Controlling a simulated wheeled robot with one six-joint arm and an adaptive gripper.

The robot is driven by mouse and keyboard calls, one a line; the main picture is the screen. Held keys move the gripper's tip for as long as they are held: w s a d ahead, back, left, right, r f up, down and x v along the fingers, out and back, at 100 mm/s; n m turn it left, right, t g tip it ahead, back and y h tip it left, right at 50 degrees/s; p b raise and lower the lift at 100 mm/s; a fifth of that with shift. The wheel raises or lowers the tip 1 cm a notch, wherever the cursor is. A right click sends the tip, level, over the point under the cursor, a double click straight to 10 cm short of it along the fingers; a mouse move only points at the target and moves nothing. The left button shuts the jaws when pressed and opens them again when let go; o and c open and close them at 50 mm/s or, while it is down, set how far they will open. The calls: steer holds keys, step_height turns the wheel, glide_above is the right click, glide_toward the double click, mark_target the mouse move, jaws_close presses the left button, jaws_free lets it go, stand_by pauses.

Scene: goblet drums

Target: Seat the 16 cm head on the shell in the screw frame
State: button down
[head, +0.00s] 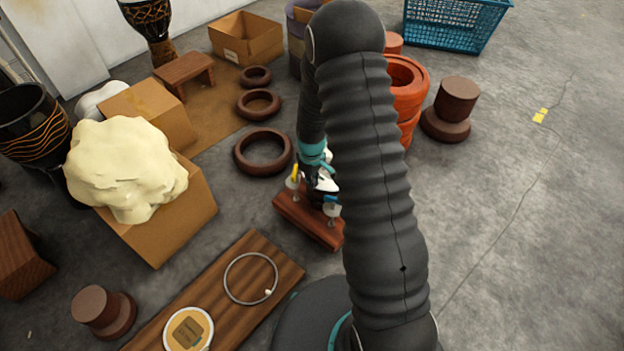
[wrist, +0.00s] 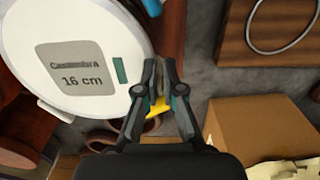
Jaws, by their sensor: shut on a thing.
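The 16 cm head (wrist: 85,45) is a white disc with a grey size label and a teal mark, left of my fingers in the wrist view. In the head view only part of its white (head: 326,182) shows beside my gripper. The screw frame (head: 300,215) has a dark wooden base, a yellow screw handle (head: 295,172) and a blue one (head: 332,206). The shell is hidden under the head, and I cannot tell how flat the head sits.
A plank (head: 225,290) at the front holds a thin metal ring (head: 250,278) and a round labelled piece (head: 188,330). A cardboard box (head: 180,215) with a cream lump (head: 125,165) stands left. Brown rings (head: 263,152) lie behind.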

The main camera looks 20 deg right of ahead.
step_height(320, 180, down, 7)
steer(key=b, duration=0.4)
steer(key=shift+f+b, duration=0.3)
steer(key=shift+b, duration=0.25)
stand_by(0.5)
steer(key=c, duration=1.2)
jaws_free()
step_height(320, 180, up, 12)
steer(key=shift+r, duration=0.1)
